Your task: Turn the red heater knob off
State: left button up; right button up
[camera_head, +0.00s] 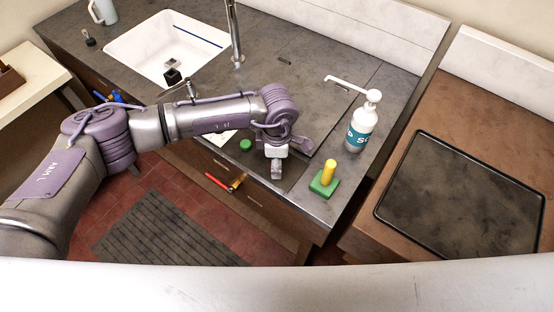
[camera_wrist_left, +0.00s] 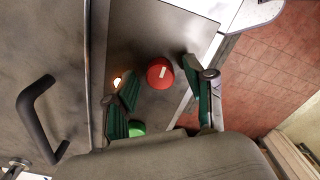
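The red knob (camera_wrist_left: 160,72) is round with a short pale mark on its face, in the upper middle of the left wrist view. It sits on a dark panel, and a small glowing light (camera_wrist_left: 117,82) and a green round button (camera_wrist_left: 137,128) are near it. My left gripper (camera_wrist_left: 161,77) is open, with one green-padded finger on either side of the knob in the picture. I cannot tell whether they touch it. In the head view my left gripper (camera_head: 277,165) is over the counter's front part and the red knob is hidden. The green button (camera_head: 246,145) shows there. My right gripper is out of view.
A soap pump bottle (camera_head: 361,125) and a yellow peg (camera_head: 328,170) on a green base (camera_head: 323,187) stand right of my left gripper. A white sink (camera_head: 150,65) is at the back left. A black handle (camera_wrist_left: 38,115) shows in the wrist view.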

pick_arm(q)
grip_shut()
jog(key=shift+f+n+b, duration=0.15)
jog(key=shift+n+b, duration=0.75)
jog(key=shift+b, duration=0.2)
jog(key=n+b, duration=0.7)
jog(key=shift+w, duration=0.1)
jog(key=n+b, duration=0.4)
jog(key=n, duration=0.1)
jog(key=shift+r+n+b, duration=0.2)
jog(key=shift+n+b, duration=1.1)
jog(key=shift+n, duration=0.7)
jog(key=shift+r, duration=0.1)
jog(key=shift+o, duration=0.9)
grip_release()
